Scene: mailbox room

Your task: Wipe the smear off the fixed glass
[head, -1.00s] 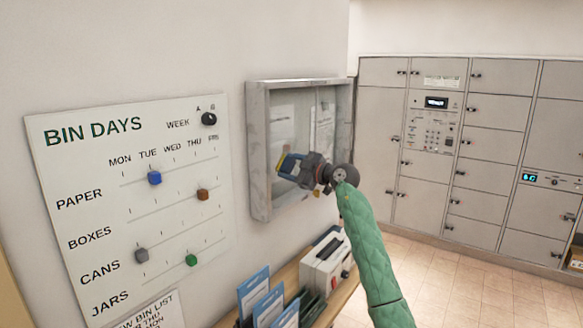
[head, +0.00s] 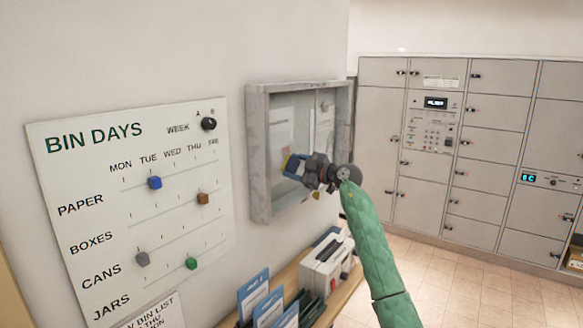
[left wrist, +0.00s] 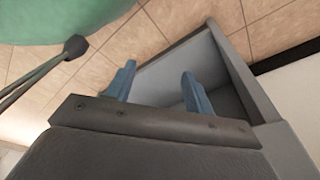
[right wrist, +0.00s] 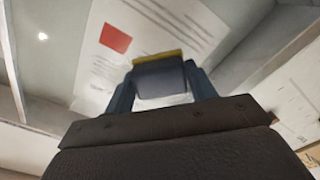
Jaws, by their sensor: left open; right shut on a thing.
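The glass-fronted wall case (head: 262,190) has a pale grey frame and hangs right of the bin board. Its glass (head: 283,128) has papers behind it, and an upright line divides the front. I cannot make out a smear. My right gripper (head: 300,168) is in front of the glass, shut on a dark block with a yellow edge (right wrist: 158,80). The block is at or close to the glass; contact cannot be told. A paper with a red square (right wrist: 118,38) shows behind it in the right wrist view. My left gripper (left wrist: 158,75) is open and empty, outside the head view.
Below the case, a shelf (head: 345,298) holds blue-and-white leaflets (head: 268,305) and a white box (head: 325,265). The bin days board (head: 130,200) has several knobs. Lockers (head: 480,140) stand at right. A grey open box (left wrist: 235,75) lies beneath my left gripper. Floor at right is clear.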

